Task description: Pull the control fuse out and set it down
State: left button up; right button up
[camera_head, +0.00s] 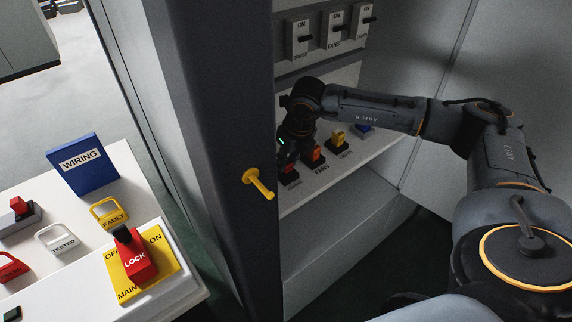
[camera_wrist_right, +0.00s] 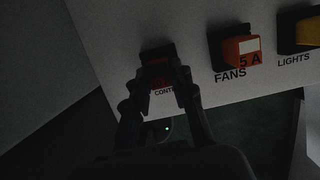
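The control fuse (camera_wrist_right: 158,75) is a small dark red block in a black holder on the white panel, its label partly covered. It is dim in the right wrist view; in the head view its spot (camera_head: 290,174) is partly behind my gripper. My right gripper (camera_wrist_right: 163,88) has a finger on each side of the fuse, close to it; whether the fingers touch it is too dark to tell. In the head view the right gripper (camera_head: 287,155) reaches into the cabinet at the left end of the fuse row. My left gripper is not in view.
The orange FANS fuse (camera_wrist_right: 241,50) and yellow LIGHTS fuse (camera_wrist_right: 309,32) stand to the right; a blue fuse (camera_head: 362,128) is further along. Switches (camera_head: 335,30) are above. The cabinet's dark edge bears a yellow peg (camera_head: 258,184). A white table (camera_head: 60,220) holds tags and a red LOCK handle (camera_head: 136,260).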

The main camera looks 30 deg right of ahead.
grip_shut()
jog(key=shift+r, duration=0.15)
jog(key=shift+r+p, duration=1.35)
jog(key=shift+r, duration=1.5)
